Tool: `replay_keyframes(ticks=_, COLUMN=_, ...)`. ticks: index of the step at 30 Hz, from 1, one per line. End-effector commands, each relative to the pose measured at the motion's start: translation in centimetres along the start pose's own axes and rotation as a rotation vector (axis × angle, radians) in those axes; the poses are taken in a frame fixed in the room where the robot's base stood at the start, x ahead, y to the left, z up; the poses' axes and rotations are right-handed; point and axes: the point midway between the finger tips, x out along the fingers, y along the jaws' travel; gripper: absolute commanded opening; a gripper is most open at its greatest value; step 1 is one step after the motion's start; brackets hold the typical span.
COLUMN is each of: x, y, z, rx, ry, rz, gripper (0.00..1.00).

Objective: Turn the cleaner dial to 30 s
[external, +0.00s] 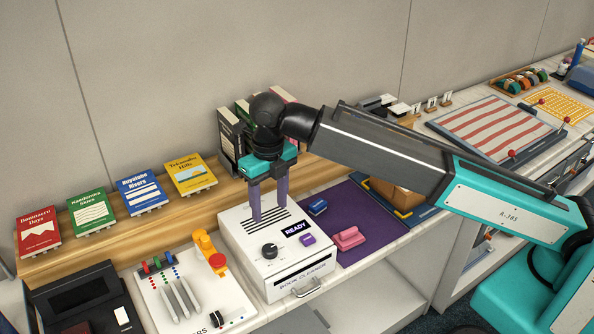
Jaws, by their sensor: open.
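The cleaner (257,274) is a white box labelled "BOOK CLEANER" on the counter, with dark vent slots on top. Its black dial (269,251) sits on the top face toward the front left; the setting it points to is too small to read. A "READY" display (297,228) and a purple button (308,240) are to the dial's right. My gripper (269,216) points down over the vent area behind the dial. Its two purple fingers are apart with nothing between them. The fingers hide part of the vents.
A panel (154,297) with levers and a yellow-red handle stands left of the cleaner. Right of it, a purple mat (375,215) holds a pink block (348,238) and a blue block (317,207). Upright books (231,140) stand behind my gripper; several coloured books line the wooden ledge.

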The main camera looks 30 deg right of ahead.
Motion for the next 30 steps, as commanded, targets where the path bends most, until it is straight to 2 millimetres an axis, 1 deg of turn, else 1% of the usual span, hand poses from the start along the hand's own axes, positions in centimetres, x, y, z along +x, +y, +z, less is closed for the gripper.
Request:
replay_keyframes(ticks=10, x=0.3, y=0.1, z=0.0, rx=0.0, ry=0.001, rz=0.001, gripper=0.51)
replay_keyframes(ticks=14, x=0.8, y=0.1, z=-0.1, rx=0.0, ry=0.002, rz=0.001, gripper=0.51)
replay_keyframes(ticks=20, x=2.4, y=0.1, z=-0.1, rx=0.0, ry=0.002, rz=0.001, gripper=0.51)
replay_keyframes(ticks=30, x=6.2, y=0.1, z=-0.1, rx=0.0, ry=0.002, rz=0.001, gripper=0.51)
